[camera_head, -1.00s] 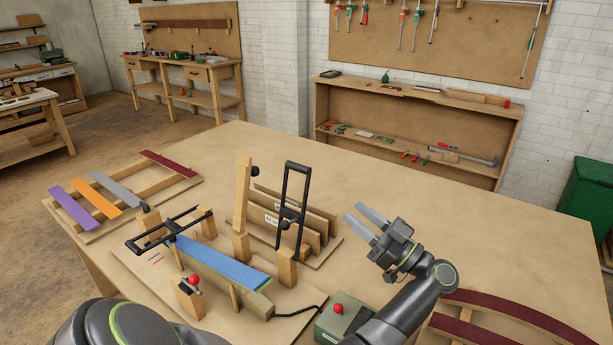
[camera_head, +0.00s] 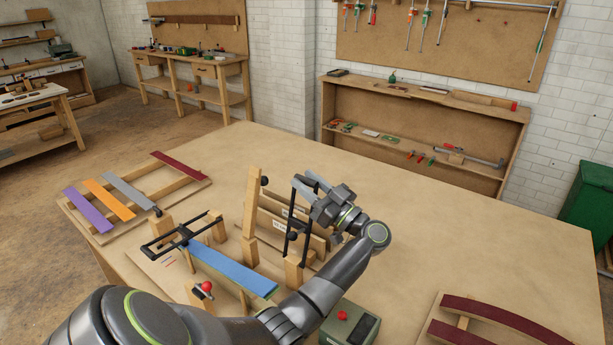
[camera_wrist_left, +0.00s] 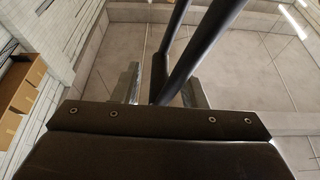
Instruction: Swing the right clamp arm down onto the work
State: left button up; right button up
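The right clamp arm (camera_head: 292,220) is a black frame standing upright at the right end of the form. My left gripper (camera_head: 308,182) is at its upper part. In the left wrist view black bars of the clamp arm (camera_wrist_left: 205,45) run between my two fingers (camera_wrist_left: 160,88); gaps show beside them, so the gripper looks open. The work, a blue strip (camera_head: 232,270), lies along the form. The left clamp arm (camera_head: 178,240), also a black frame, lies down across the strip's far left end. My left forearm hides part of the near right end. My right gripper is not in view.
A wooden post (camera_head: 250,215) stands beside the right clamp arm, and a rack of boards (camera_head: 275,228) is behind it. A red knob (camera_head: 206,287) is at the near side. A green box with a red button (camera_head: 350,325) sits in front. The table's right middle is clear.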

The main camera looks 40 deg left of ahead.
pick_arm(q)
jog(key=shift+a+r, duration=0.1)
jog(key=shift+a, duration=0.2)
grip_shut()
jog(key=shift+s+d, duration=0.1)
